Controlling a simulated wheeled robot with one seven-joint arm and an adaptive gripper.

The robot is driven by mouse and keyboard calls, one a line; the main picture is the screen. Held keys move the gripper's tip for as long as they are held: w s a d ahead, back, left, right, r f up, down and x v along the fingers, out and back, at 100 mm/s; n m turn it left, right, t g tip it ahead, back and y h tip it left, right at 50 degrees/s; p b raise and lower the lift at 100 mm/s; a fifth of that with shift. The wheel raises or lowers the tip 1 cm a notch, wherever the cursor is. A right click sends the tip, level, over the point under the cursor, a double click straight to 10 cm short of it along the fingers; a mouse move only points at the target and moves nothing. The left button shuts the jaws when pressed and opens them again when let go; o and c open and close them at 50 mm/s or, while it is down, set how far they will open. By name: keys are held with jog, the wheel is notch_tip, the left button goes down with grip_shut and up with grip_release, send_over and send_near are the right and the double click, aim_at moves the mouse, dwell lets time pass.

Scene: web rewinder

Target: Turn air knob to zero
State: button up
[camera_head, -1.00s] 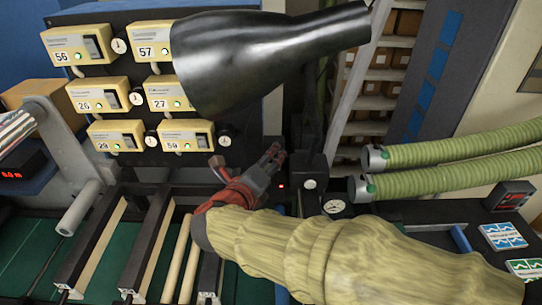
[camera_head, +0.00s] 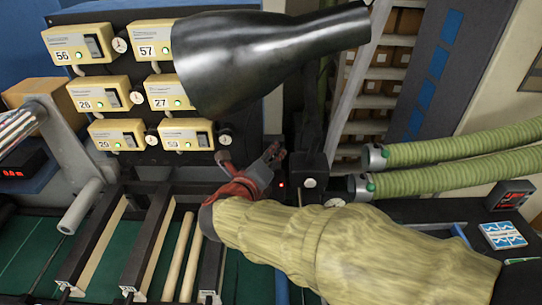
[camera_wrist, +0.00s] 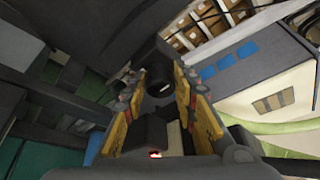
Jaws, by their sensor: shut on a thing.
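My gripper (camera_head: 274,152) is beside a black block (camera_head: 308,170) with a small round white dial (camera_head: 309,183) in the head view. In the wrist view my gripper (camera_wrist: 158,84) has its yellow-and-black fingers on both sides of a dark round knob (camera_wrist: 159,88), closed on it near the tips. This appears to be the air knob. Its markings and setting cannot be read. In the head view the knob is hidden by the fingers.
A large black funnel-shaped hood (camera_head: 250,60) hangs above my gripper. Numbered cream control boxes (camera_head: 105,95) with small dials are at the left. Green ribbed hoses (camera_head: 460,160) run at the right. Rails and wooden rods (camera_head: 178,262) lie below. A small red light (camera_head: 282,185) glows near the block.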

jog(key=c, duration=0.4)
jog(key=shift+f, duration=0.15)
jog(key=shift+f+n+t+h+b, duration=0.15)
jog(key=shift+n+t+h+b, duration=0.15)
jog(key=shift+n+h+b, duration=0.5)
jog(key=shift+n+t+h+b, duration=0.35)
jog(key=shift+n+b, duration=0.65)
jog(key=shift+n, duration=0.5)
jog(key=shift+a, duration=0.1)
jog(key=o, duration=1.1)
jog(key=shift+o, duration=0.2)
